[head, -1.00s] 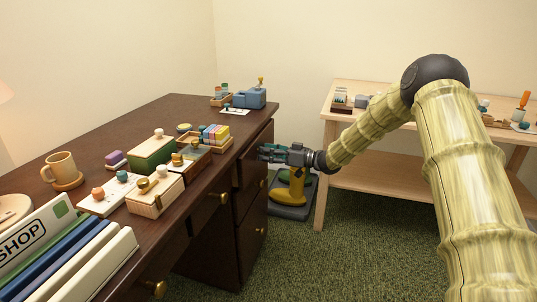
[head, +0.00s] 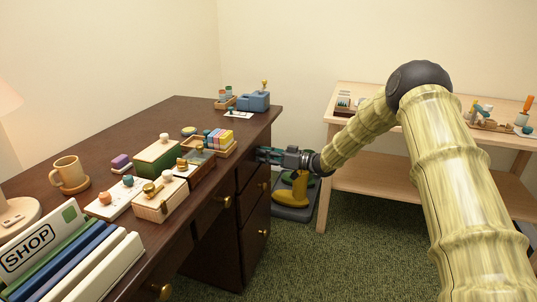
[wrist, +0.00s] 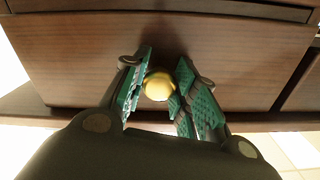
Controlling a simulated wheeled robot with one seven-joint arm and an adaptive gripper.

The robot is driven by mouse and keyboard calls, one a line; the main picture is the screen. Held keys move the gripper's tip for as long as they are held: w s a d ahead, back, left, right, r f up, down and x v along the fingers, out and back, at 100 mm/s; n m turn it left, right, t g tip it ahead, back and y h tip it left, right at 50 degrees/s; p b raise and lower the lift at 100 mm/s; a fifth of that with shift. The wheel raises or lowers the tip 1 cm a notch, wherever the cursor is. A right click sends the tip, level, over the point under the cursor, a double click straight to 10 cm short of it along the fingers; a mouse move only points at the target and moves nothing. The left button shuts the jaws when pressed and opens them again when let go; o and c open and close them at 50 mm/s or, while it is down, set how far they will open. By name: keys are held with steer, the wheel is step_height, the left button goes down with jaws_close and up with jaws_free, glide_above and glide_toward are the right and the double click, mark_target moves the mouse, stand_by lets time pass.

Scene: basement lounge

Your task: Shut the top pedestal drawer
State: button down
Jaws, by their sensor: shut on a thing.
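The top pedestal drawer (wrist: 235,65) has a dark brown wooden front that fills much of the wrist view. Its round brass knob (wrist: 159,86) sits between the two green ridged fingers of my gripper (wrist: 160,92). The fingers are shut on the knob. In the head view my gripper (head: 269,155) is at the upper front of the desk's right pedestal (head: 252,205), reaching in from the right. The knob is hidden there. A thin dark line runs along the drawer's upper edge in the wrist view; I cannot tell how far out the drawer stands.
The dark desk (head: 110,140) carries boxes, a mug (head: 69,172) and a blue tape dispenser (head: 254,101). Yellow boots (head: 290,192) stand on a grey tray beside the pedestal. A light wooden table (head: 372,176) stands at the right. The green carpet in front is clear.

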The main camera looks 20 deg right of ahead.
steer(key=shift+w+a+r, duration=0.1)
steer(key=shift+r, duration=0.05)
steer(key=c, duration=1.1)
jaws_free()
steer(key=shift+a, duration=0.15)
steer(key=v, duration=1.2)
steer(key=shift+w, duration=0.1)
